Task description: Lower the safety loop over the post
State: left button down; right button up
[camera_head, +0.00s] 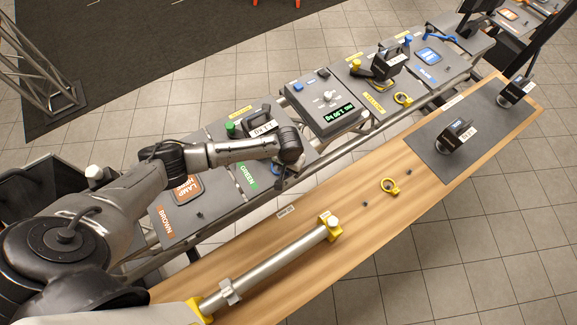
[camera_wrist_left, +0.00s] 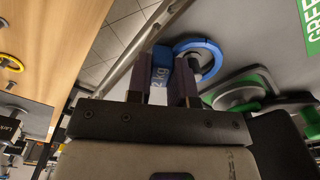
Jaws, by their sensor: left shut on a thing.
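My left gripper (camera_head: 281,179) is over the front edge of the green panel in the head view; the wrist hides most of its fingers. A blue ring, the safety loop (camera_wrist_left: 210,45), is beside the block at the fingertips. A dark post-like shape (camera_wrist_left: 207,65) shows within the ring's outline, partly hidden by a finger. I cannot tell whether the ring is around it or above it. My right gripper is not in view.
The green panel (camera_head: 250,177) adjoins the brown panel (camera_head: 166,228). A grey console (camera_head: 327,105) stands to the right. A yellow ring (camera_head: 389,186) lies on the wooden bench (camera_head: 340,262), near a long metal tube (camera_head: 265,268). Black weights (camera_head: 455,136) stand on a grey mat.

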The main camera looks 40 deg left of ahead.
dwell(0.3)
pick_arm(q)
jog(key=c, duration=0.9)
grip_release()
jog(key=shift+f, duration=0.1)
jog(key=shift+d+r+p, duration=0.1)
jog(key=shift+r+p, duration=0.3)
jog(key=shift+r, duration=6.55)
